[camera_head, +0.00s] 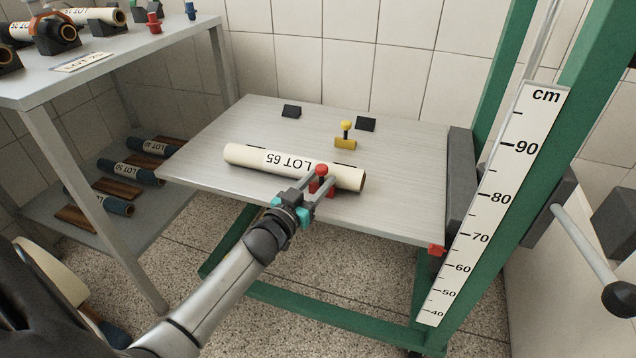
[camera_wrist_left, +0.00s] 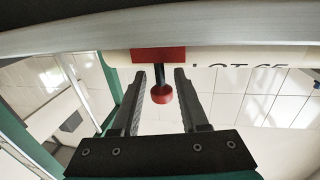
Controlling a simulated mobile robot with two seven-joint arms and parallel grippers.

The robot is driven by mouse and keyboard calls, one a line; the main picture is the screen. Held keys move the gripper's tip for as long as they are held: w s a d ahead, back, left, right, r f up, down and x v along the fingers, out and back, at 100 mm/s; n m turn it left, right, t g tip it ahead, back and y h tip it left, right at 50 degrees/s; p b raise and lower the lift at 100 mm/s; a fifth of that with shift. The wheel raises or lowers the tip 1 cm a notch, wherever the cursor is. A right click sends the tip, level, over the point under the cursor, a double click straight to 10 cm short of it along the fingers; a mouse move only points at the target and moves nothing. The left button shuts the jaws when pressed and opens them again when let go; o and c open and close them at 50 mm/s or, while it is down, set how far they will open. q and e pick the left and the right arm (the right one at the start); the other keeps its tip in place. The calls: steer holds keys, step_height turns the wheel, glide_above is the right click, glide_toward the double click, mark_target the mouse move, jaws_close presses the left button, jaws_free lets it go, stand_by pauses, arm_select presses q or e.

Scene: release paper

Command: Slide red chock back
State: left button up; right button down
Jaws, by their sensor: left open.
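The red chock (camera_head: 314,187), a small block with a round red knob, is at the near side of the cream roll marked LOT 65 (camera_head: 246,156), towards its right end. The roll lies across the grey platform (camera_head: 400,195). My left gripper (camera_head: 320,179) is open, with its fingers on either side of the chock's knob. In the left wrist view the knob hangs between the two open fingers (camera_wrist_left: 160,92), with a gap on each side. The red block (camera_wrist_left: 158,55) shows beyond the fingertips, against the roll. My right gripper is not in view.
A yellow chock (camera_head: 345,143) stands behind the roll. Two black wedges (camera_head: 291,111) lie near the platform's back edge. A green frame with a cm scale (camera_head: 490,200) rises at the right. A grey rack (camera_head: 120,60) with rolls stands at the left.

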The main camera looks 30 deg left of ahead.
arm_select(q)
jaws_close()
stand_by(0.3)
stand_by(1.1)
